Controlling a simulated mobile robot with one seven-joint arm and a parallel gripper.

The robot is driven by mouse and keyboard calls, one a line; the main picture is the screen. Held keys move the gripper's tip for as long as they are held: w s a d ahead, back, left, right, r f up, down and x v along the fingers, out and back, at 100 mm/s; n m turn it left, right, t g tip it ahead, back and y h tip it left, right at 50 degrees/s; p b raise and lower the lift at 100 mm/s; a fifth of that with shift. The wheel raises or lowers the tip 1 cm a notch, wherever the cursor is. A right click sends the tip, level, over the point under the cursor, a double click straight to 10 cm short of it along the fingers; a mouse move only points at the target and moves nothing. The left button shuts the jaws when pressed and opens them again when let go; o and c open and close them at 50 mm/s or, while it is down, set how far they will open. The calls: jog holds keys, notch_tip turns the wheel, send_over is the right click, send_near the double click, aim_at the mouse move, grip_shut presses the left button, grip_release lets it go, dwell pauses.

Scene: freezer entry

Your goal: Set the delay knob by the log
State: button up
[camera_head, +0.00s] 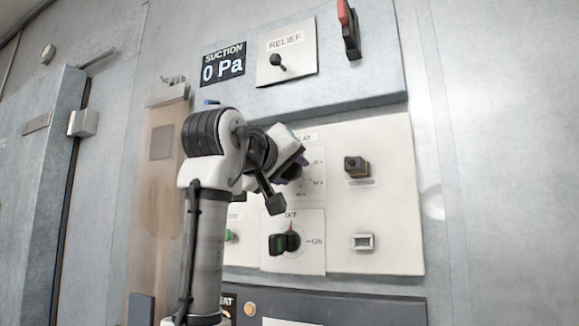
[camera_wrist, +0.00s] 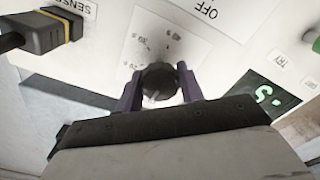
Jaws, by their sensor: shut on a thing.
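The dark round delay knob (camera_wrist: 161,82) sits on a white dial plate with small printed marks. My gripper (camera_wrist: 160,92) has its two purple fingers closed on either side of the knob. In the head view, my gripper (camera_head: 291,168) is at the delay plate (camera_head: 316,184), whose label is partly covered by my wrist. The knob's pointer direction and the mark it faces cannot be read. No log with readable entries shows. A small display (camera_wrist: 270,97) with green characters is right of the fingers in the wrist view.
Below the delay plate is a black rotary switch (camera_head: 284,242) with an ON mark. A black and yellow plug (camera_head: 356,166) and a small framed square (camera_head: 363,242) are to the right. The RELIEF lever (camera_head: 278,62) and SUCTION display (camera_head: 223,64), reading 0 Pa, are above.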

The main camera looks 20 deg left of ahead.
jog(key=m+p, duration=0.1)
jog(key=m, duration=0.8)
jog(key=shift+p, duration=0.35)
jog(key=m, duration=0.4)
jog(key=shift+m, duration=0.3)
jog(key=m, duration=1.2)
jog(key=shift+f+m, duration=0.1)
jog(key=shift+m, duration=0.2)
jog(key=m, duration=0.4)
jog(key=shift+m, duration=2.1)
